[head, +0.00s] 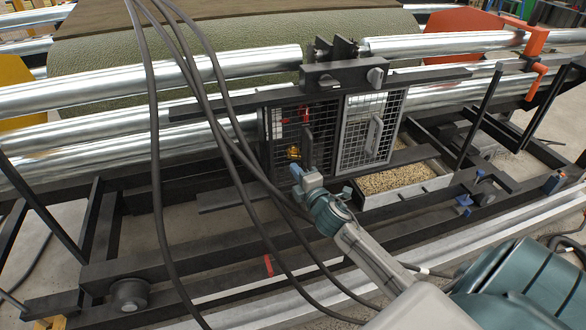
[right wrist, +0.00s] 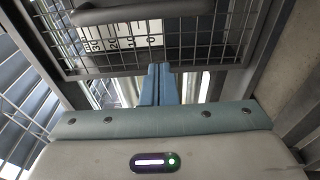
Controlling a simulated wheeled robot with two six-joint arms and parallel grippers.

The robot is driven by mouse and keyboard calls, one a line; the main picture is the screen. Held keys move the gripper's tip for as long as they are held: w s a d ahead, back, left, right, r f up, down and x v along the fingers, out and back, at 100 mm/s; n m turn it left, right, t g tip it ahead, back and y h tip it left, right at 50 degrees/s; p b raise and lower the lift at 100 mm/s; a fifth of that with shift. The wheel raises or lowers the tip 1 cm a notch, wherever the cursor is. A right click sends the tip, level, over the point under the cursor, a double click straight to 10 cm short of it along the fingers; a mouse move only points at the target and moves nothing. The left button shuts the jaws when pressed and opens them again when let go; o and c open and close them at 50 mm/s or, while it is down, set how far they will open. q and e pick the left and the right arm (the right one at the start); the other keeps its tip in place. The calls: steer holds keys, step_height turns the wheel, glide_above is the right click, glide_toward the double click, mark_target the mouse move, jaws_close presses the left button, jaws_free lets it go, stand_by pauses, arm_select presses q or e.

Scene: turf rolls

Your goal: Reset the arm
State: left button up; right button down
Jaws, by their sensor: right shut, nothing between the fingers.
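My right gripper (head: 299,172) is in front of the lower part of a dark mesh cabinet (head: 268,140), at the end of my arm coming from the lower right. In the right wrist view its two blue fingers (right wrist: 160,72) are pressed together with nothing between them. A mesh door (head: 362,128) with a grey handle (head: 373,135) stands at the cabinet's right. The right wrist view shows mesh, a handle bar (right wrist: 125,12) and a white number scale (right wrist: 125,38) beyond the fingers. I cannot tell whether the fingers touch the cabinet. My left gripper is not in view.
A tray of pale grains (head: 398,180) lies right of the cabinet. Shiny metal rollers (head: 150,85) run across behind, with a green turf roll (head: 230,45) above. Black cables (head: 155,150) hang across the view. Dark frame rails (head: 160,265) cross below the cabinet.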

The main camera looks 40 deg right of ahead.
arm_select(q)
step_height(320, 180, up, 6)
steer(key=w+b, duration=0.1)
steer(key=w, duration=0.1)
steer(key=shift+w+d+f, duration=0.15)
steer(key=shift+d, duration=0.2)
arm_select(e)
steer(key=s, duration=0.7)
steer(key=shift+a+f, duration=0.15)
steer(key=shift+a, duration=0.15)
